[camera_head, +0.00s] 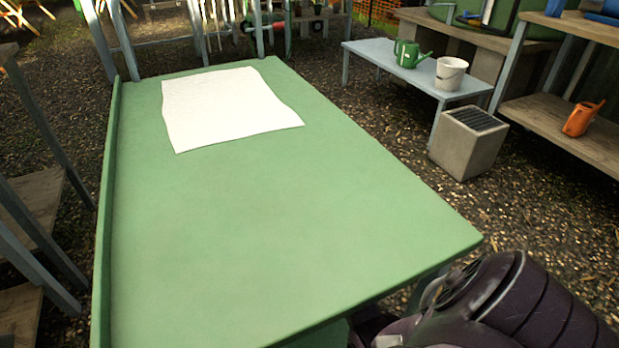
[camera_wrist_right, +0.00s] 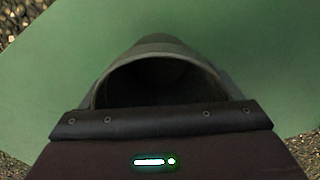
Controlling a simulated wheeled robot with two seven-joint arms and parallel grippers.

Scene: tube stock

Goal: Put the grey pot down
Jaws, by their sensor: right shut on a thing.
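The grey pot (camera_wrist_right: 165,48) is in the right wrist view, its dark open mouth facing the camera. My right gripper (camera_wrist_right: 160,118) is shut on it; the gripper body covers the near part of the pot. Green table surface (camera_wrist_right: 60,85) shows behind and around the pot; I cannot tell whether the pot touches it. In the head view the pot and the right gripper's fingers are out of sight, and only my dark right arm shows at the lower right. The green table (camera_head: 250,230) fills the middle there. My left gripper is in neither view.
A white sheet (camera_head: 225,108) lies on the far part of the table. The table's near and right areas are bare. A raised lip (camera_head: 104,200) runs along its left edge. Beyond, a grey bench (camera_head: 385,52) holds a green watering can (camera_head: 408,54) and white bucket (camera_head: 450,73).

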